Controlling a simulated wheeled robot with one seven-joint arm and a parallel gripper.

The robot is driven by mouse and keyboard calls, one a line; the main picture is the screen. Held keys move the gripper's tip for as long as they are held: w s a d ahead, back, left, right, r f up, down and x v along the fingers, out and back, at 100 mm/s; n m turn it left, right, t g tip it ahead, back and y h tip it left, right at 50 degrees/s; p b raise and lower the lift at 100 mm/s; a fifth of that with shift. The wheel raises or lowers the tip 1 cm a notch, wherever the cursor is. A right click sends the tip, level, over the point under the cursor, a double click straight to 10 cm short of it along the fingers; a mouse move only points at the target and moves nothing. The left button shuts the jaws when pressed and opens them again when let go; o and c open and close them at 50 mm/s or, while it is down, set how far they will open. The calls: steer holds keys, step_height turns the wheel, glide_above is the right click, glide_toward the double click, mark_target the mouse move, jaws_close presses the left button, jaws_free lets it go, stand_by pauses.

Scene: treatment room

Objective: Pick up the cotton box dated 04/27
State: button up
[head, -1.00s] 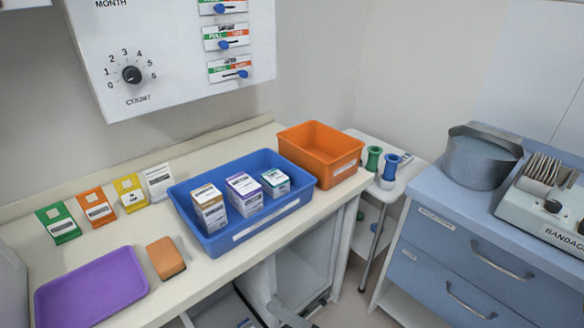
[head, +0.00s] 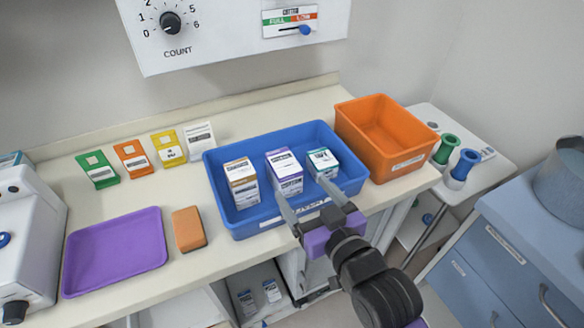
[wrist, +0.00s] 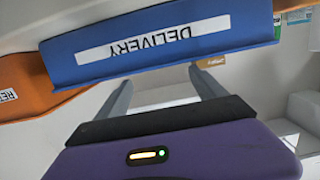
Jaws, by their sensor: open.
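Three small white boxes stand upright in a blue tray (head: 262,219): one with brown-orange markings (head: 242,184) at left, one with purple (head: 285,171) in the middle, one with green-teal (head: 322,163) at right. Their print is too small to read, so I cannot tell which is the cotton box dated 04/27. My gripper (head: 302,190) is open and empty, its fingers at the tray's front edge near the purple and green boxes. In the wrist view the tray's front wall (wrist: 95,66), labelled DELIVERY, lies ahead of the fingers (wrist: 160,78); the boxes are hidden there.
An orange bin (head: 398,165) adjoins the tray on the right. A purple tray (head: 115,250) and an orange-brown sponge-like block (head: 188,229) lie left on the counter. Several coloured card holders (head: 134,160) stand behind. Green and blue spools (head: 463,168) stand on a side stand.

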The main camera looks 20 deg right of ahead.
mark_target(286, 168)
steer(key=w+g, duration=0.1)
steer(key=w, duration=0.2)
steer(key=w+g, duration=0.2)
steer(key=w, duration=0.1)
steer(key=shift+w+p, duration=0.2)
steer(key=shift+p, duration=0.2)
steer(key=shift+w+g, duration=0.45)
steer(key=shift+g, duration=0.05)
steer(key=shift+p+x, duration=0.3)
steer(key=shift+x, duration=3.65)
steer(key=shift+d, duration=0.1)
steer(key=c, duration=1.5)
steer(key=shift+r, duration=0.15)
